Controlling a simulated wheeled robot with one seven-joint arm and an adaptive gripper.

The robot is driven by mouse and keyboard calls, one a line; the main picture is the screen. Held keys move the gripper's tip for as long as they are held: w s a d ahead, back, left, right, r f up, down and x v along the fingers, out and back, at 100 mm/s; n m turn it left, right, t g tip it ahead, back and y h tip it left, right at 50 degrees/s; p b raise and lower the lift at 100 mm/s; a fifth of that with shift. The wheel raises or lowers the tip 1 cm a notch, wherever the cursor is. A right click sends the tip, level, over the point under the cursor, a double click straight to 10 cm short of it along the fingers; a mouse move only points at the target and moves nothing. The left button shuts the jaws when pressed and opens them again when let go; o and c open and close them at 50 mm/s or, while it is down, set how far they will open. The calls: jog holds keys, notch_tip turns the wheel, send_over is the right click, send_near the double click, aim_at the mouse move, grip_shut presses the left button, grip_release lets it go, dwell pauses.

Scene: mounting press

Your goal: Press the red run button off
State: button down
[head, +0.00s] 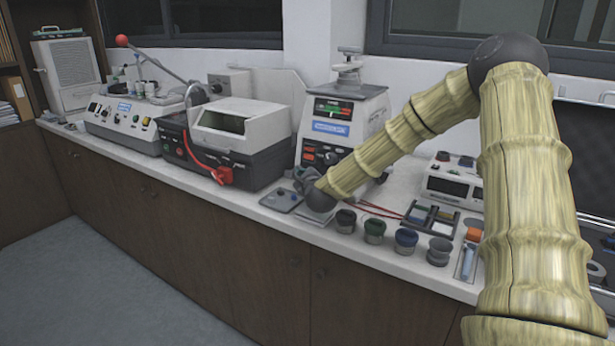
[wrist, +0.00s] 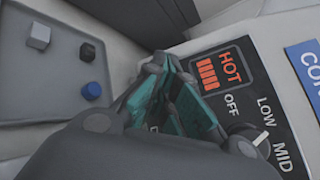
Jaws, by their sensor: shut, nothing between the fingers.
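The mounting press (head: 352,112) stands on the bench, with a dark lower panel low on its front. In the wrist view this control panel (wrist: 262,85) shows a lit red HOT indicator (wrist: 213,72) and a dial (wrist: 258,143) marked OFF, LOW and MID. I cannot make out the red run button in either view; my gripper covers part of the panel. My gripper (wrist: 178,108) is shut and empty, its teal pads close in front of the panel beside the HOT indicator. In the head view my gripper (head: 305,180) is low at the press's front; contact cannot be told.
A grey tray (wrist: 35,90) with small blocks lies left of my gripper. Several cups (head: 405,240) line the bench front to the right. A cutting machine (head: 243,130) with a red handle stands left of the press, and a small metered box (head: 452,185) stands right.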

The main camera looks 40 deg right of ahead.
jog(key=shift+s+a, duration=0.15)
jog(key=shift+a, duration=0.05)
jog(key=s+a+r, duration=0.1)
jog(key=s+a, duration=0.1)
jog(key=a, duration=0.3)
jog(key=shift+a, duration=0.25)
dwell(0.5)
jog(key=shift+s+r, duration=0.1)
dwell(1.0)
